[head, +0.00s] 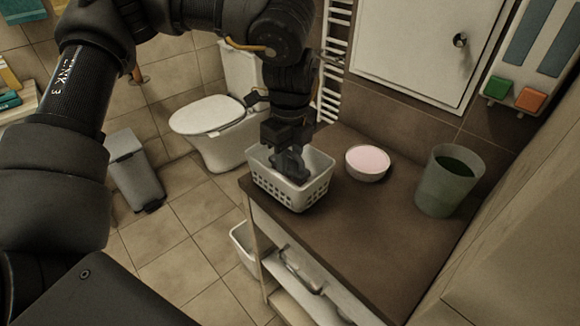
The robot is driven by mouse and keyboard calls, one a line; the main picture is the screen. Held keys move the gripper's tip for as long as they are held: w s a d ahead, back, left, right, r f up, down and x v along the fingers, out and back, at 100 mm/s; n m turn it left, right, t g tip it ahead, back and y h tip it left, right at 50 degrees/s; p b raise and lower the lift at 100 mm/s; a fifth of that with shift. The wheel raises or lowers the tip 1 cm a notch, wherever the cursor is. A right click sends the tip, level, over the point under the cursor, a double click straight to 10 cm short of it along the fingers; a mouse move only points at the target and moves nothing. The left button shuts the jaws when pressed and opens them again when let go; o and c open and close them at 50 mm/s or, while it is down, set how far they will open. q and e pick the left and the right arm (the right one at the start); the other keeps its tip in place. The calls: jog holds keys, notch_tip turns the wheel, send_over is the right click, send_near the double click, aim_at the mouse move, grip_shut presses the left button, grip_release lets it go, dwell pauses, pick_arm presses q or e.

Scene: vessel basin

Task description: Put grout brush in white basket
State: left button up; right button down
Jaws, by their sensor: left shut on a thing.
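The white basket (291,194) stands on the left end of the brown counter, a slatted open-topped box. My left gripper (287,146) points down over and into the basket's opening. It is shut on a dark grey-blue object that appears to be the grout brush (291,166). The brush's lower part is inside the basket's rim; I cannot tell whether it touches the bottom. The fingers and the brush are both dark, so their edges are hard to separate. My right gripper is not in view.
On the brown counter (372,230), a white bowl with pink contents (367,162) stands right of the basket. A grey-green vessel (449,181) stands farther right. The counter's front middle is clear. A toilet (215,125) and a grey bin (134,170) are on the floor at left.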

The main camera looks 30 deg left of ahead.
aim_at(290, 162)
pick_arm(q)
jog(key=shift+w+a+f, duration=0.1)
jog(key=shift+w+f, duration=0.1)
jog(key=shift+f, duration=0.75)
jog(key=shift+w+a+f, duration=0.1)
jog(key=shift+w+f, duration=0.05)
jog(key=shift+f, duration=0.9)
jog(key=shift+c, duration=0.3)
jog(key=o, duration=0.9)
jog(key=shift+o, duration=0.2)
notch_tip(290, 162, up, 11)
jog(key=shift+d, duration=0.1)
jog(key=shift+r+p, duration=0.3)
jog(key=shift+r, duration=0.2)
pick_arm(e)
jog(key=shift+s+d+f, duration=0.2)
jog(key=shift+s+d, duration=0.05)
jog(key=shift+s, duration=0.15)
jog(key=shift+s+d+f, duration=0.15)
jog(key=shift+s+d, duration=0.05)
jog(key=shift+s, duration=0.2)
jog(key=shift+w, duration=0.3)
